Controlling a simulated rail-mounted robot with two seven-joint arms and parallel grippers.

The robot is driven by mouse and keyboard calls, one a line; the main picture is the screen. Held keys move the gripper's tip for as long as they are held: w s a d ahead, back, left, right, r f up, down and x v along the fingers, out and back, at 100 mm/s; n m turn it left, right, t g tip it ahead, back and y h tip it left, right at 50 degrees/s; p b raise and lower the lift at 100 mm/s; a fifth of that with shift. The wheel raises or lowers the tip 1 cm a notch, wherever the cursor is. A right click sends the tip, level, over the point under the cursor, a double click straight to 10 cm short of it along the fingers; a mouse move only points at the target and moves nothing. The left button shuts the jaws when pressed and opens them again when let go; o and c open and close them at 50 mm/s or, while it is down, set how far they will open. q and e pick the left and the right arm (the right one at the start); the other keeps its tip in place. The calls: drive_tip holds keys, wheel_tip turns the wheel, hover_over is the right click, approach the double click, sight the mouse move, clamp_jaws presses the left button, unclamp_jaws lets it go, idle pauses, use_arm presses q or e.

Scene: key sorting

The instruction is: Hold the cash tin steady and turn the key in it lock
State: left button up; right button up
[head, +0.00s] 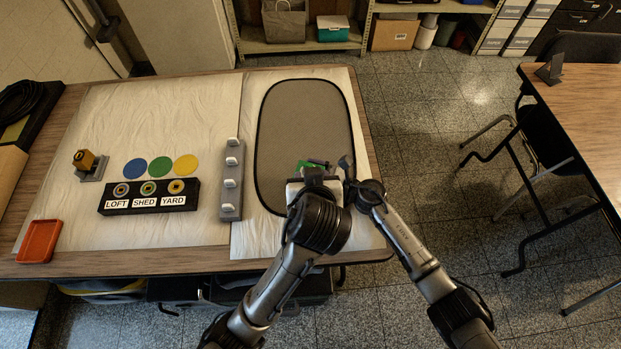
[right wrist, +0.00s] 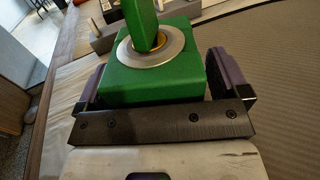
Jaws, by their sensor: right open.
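The green cash tin (right wrist: 155,82) sits by the grey mat's lower end, with a round silver lock plate on its upper face. A green key (right wrist: 142,22) stands upright in the lock's brass middle. In the head view only a bit of green (head: 313,165) shows between my arms. My right gripper (right wrist: 157,88) is open, with one finger on each side of the tin; whether they touch it is unclear. It reaches in from the right in the head view (head: 347,166). My left gripper (head: 306,178) is close by the tin; its fingers are hidden by its wrist.
The grey mat (head: 303,125) is otherwise clear. A grey rack with white pegs (head: 231,185) stands left of it. Further left are a black LOFT/SHED/YARD holder (head: 150,196), coloured discs (head: 160,166), a brass-coloured block on a stand (head: 88,163) and an orange tray (head: 40,241).

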drive_tip(key=c, duration=1.1)
drive_tip(key=shift+o, duration=0.2)
use_arm(q)
drive_tip(key=shift+c, duration=0.3)
